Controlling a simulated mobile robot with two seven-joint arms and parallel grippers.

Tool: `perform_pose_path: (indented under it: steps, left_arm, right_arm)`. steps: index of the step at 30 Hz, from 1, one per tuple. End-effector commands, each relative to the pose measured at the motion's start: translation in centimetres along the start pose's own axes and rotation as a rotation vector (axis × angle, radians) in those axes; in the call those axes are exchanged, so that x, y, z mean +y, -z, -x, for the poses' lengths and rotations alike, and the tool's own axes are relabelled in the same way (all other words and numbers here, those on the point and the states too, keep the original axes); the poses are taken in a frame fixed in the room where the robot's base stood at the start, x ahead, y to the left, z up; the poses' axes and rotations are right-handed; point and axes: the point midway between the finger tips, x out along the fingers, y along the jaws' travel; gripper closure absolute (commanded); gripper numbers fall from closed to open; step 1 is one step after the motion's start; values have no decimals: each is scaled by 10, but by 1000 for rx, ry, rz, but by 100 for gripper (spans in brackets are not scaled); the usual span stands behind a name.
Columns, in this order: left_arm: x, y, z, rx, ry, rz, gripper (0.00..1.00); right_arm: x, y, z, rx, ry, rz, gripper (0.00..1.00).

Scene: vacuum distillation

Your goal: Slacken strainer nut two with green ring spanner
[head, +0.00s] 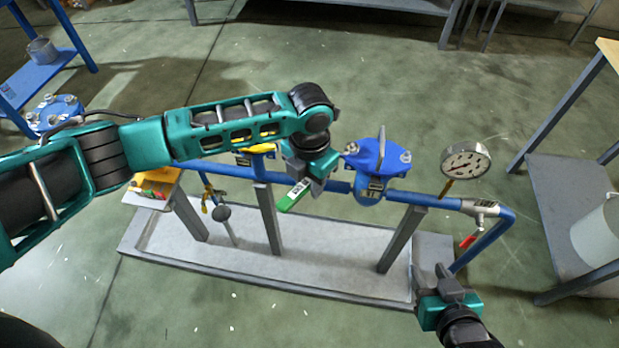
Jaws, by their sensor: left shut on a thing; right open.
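My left gripper (305,172) is shut on the green ring spanner (294,196). The spanner slants down and to the left from the jaws, and its upper part is hidden by the gripper. The blue strainer (369,188) with a bolted cover (376,157) sits on the blue pipe just right of the gripper. Small nuts show on the cover, but I cannot tell which is nut two. My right gripper (447,285) is open and empty at the lower right, apart from the pipe.
A pressure gauge (466,160) stands right of the strainer. Grey posts (401,238) hold the blue pipe over a grey plinth (300,268). A shelf with a white bucket (598,236) stands at the right edge.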

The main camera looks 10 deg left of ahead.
Motion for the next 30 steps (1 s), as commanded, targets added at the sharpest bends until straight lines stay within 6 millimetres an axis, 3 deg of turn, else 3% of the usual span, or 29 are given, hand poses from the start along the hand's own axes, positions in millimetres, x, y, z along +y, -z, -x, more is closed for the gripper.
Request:
perform_pose_path:
  steps: [16,24,30]
  left_arm:
    - [-1,0,1,-1,1,3,100]
    - [-23,-2,2,0,1,146,100]
    - [-27,-3,-1,-1,0,183,100]
  right_arm:
    - [0,1,1,0,0,0,55]
    - [0,15,10,0,0,0,55]
    - [0,15,10,0,0,0,55]
